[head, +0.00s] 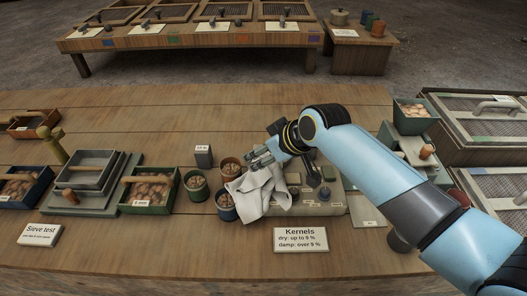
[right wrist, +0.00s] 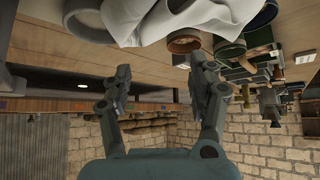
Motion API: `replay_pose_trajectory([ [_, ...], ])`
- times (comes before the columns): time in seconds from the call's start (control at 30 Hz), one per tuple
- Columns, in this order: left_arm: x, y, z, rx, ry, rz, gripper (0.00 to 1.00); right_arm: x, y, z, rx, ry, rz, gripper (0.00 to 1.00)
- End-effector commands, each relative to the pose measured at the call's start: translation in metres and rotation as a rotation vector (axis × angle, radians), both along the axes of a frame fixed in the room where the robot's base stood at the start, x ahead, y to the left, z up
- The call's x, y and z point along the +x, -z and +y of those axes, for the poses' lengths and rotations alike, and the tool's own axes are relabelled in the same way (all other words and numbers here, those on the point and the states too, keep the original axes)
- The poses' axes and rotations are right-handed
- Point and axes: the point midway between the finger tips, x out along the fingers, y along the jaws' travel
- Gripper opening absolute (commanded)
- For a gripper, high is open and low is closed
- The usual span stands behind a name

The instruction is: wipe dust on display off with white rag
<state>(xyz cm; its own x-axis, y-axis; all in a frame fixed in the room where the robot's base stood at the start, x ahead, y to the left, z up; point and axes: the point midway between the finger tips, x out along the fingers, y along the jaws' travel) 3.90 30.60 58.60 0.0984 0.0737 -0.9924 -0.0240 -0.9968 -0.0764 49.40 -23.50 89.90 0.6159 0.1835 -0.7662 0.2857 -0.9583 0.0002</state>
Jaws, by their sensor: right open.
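The white rag (head: 258,192) lies crumpled and draped over the left part of a grey device (head: 325,196) and against a blue cup. It also shows at the top of the right wrist view (right wrist: 190,18). My right gripper (head: 260,157) is just above the rag's upper edge in the head view. In the right wrist view the two fingers (right wrist: 160,92) are spread apart with nothing between them. I cannot make out the display or any dust on it; the rag and my arm hide part of the device. My left gripper is not in view.
Several kernel cups stand left of the rag, including a green one (head: 196,186) and a blue one (head: 226,206). A sign (head: 300,239) stands in front. Wooden-handled boxes (head: 150,190) and a sieve stand further left. A green hopper (head: 412,114) stands to the right. The back of the table is clear.

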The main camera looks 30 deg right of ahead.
Motion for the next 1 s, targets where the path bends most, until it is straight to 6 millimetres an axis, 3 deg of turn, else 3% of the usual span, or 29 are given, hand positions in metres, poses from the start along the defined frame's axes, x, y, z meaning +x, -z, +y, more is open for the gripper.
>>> replay_pose_trajectory([
  [0.77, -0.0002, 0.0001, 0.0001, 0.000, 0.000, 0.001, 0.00, -0.0001, 0.0001, -0.0001, 0.000, 0.000, 0.000, 0.01],
  [1.0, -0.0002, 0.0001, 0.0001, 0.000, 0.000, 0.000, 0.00, -0.0001, 0.0001, -0.0001, 0.000, 0.000, 0.000, 0.00],
])
